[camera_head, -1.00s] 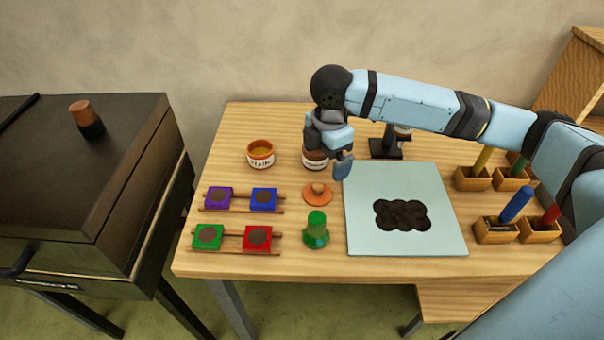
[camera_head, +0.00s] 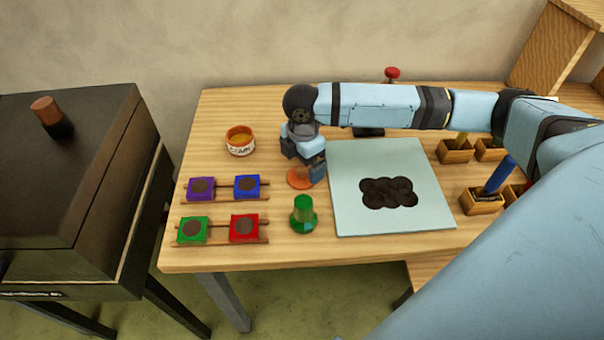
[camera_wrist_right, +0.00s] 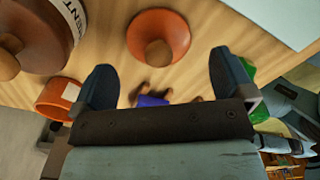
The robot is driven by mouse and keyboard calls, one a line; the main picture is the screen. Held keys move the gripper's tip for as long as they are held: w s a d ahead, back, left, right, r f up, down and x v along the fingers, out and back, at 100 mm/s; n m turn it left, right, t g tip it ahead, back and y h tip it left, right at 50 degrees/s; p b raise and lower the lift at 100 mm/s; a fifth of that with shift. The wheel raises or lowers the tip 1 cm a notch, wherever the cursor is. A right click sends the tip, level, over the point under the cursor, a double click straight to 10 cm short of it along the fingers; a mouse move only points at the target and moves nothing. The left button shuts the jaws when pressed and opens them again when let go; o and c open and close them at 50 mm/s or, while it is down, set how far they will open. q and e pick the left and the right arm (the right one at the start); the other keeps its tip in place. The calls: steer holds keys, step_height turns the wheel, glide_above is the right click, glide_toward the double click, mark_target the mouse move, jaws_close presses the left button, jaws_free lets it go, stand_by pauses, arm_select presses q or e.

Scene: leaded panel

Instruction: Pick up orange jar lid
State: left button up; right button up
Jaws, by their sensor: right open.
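The orange jar lid (camera_head: 298,179) lies flat on the table, knob up, and is partly hidden by my right gripper in the head view. In the wrist view the lid (camera_wrist_right: 150,24) shows whole, with its round knob, beyond the fingertips and between their lines. My right gripper (camera_head: 308,172) is open and empty, close above the lid. In the wrist view its two fingers (camera_wrist_right: 163,78) stand wide apart, with no visible contact with the lid. My left gripper is in neither view.
A green bottle-shaped piece (camera_head: 303,214) stands just in front of the lid. An open orange jar (camera_head: 240,142) stands behind left. Coloured tiles lie left; a pale board (camera_head: 352,218) lies right.

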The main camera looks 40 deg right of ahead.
mark_target(301, 169)
step_height(301, 169, down, 4)
steer(key=shift+w, duration=0.1)
steer(key=shift+a, duration=0.1)
steer(key=c, duration=0.8)
steer(key=shift+c, duration=0.2)
